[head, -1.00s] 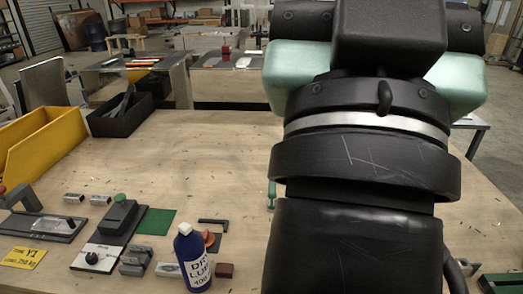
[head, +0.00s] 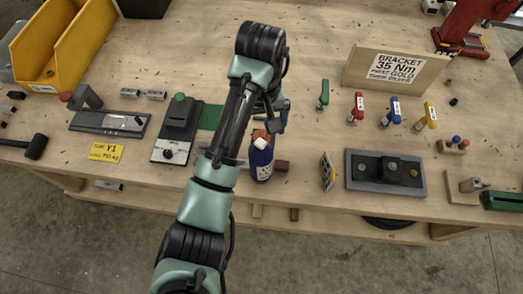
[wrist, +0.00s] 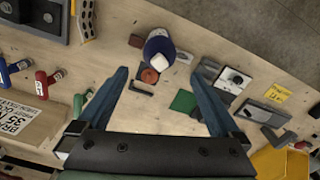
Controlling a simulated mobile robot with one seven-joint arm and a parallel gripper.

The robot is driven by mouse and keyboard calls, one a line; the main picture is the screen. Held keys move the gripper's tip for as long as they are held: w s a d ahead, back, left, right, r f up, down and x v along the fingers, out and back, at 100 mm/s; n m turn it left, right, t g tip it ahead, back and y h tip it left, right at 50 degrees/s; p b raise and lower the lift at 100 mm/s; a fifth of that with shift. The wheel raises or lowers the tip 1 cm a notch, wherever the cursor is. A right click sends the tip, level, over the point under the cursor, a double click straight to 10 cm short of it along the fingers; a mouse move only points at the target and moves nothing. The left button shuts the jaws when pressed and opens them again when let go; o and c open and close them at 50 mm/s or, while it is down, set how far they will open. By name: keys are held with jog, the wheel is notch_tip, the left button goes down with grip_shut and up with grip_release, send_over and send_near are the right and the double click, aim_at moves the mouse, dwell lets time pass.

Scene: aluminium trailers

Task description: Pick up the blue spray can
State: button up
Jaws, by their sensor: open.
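The blue spray can (head: 262,162) stands upright near the front edge of the wooden workbench (head: 310,75), with a white cap and pale label. It also shows in the wrist view (wrist: 159,43), seen from above, just beyond the fingertips and roughly centred between them. My gripper (wrist: 159,76) is open, with its two blue fingers spread and nothing between them. In the head view the gripper is above and behind the can, partly hidden by my arm.
A small orange-red disc (wrist: 149,76) and black bracket lie close beside the can. A dark-red block (head: 282,166) is to its right. A green-knobbed fixture (head: 179,120) stands left, coloured-handled tools right.

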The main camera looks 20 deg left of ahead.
aim_at(261, 143)
notch_tip(261, 143, down, 5)
jog(key=b, duration=0.4)
jog(key=shift+f, duration=0.2)
jog(key=shift+w+a+f+p, duration=0.1)
jog(key=shift+f+p, duration=1)
jog(key=shift+f, duration=2.45)
jog(key=shift+r, duration=0.1)
grip_shut()
